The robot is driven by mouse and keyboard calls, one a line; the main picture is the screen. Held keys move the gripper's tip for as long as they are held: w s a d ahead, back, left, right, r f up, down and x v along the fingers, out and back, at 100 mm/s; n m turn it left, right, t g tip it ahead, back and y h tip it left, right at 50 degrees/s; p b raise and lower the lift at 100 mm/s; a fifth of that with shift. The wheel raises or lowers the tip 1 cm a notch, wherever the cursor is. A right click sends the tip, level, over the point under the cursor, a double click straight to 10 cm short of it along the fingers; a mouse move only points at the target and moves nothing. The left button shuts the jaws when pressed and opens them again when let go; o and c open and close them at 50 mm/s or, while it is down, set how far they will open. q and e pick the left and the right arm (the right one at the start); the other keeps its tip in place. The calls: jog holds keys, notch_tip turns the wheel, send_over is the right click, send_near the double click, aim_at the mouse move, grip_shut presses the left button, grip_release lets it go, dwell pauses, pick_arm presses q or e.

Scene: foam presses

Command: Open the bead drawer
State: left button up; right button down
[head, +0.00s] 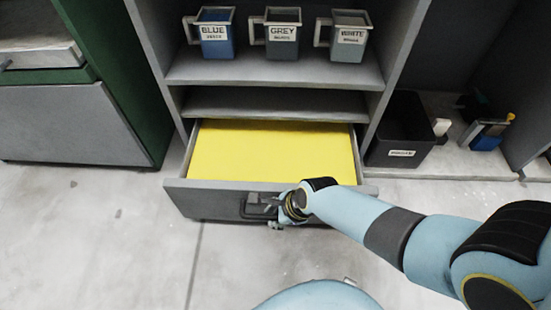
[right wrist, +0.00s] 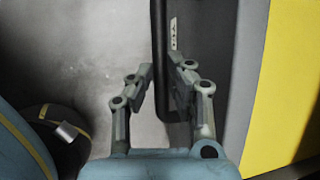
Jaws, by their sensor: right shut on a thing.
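The drawer (head: 205,197) at the bottom of the grey shelf unit stands pulled out, with a bright yellow surface (head: 270,150) showing inside. My right gripper (head: 272,207) is at the dark handle (head: 246,208) on the middle of the drawer front. In the right wrist view the handle (right wrist: 159,45) is a dark upright bar that runs down between the fingers of my right gripper (right wrist: 163,78), which is shut on it. The grey drawer front (right wrist: 212,60) and yellow inside (right wrist: 285,70) lie to the right there. My left gripper is not in view.
A black bin (head: 402,125) stands right of the unit. A green and grey cabinet (head: 75,125) is at left. The floor (head: 110,240) in front is clear.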

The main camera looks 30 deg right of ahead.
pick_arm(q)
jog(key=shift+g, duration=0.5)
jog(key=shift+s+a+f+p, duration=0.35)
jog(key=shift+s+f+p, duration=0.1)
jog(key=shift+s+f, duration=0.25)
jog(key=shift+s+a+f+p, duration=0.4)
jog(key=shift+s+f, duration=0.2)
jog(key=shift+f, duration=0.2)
pick_arm(e)
jog(key=s+a, duration=0.3)
jog(key=s, duration=0.2)
jog(key=shift+s+a, duration=0.3)
jog(key=shift+a, duration=0.05)
jog(key=c, duration=1.3)
grip_release()
jog(key=shift+c, duration=0.2)
jog(key=shift+o, duration=0.3)
jog(key=v, duration=1.2)
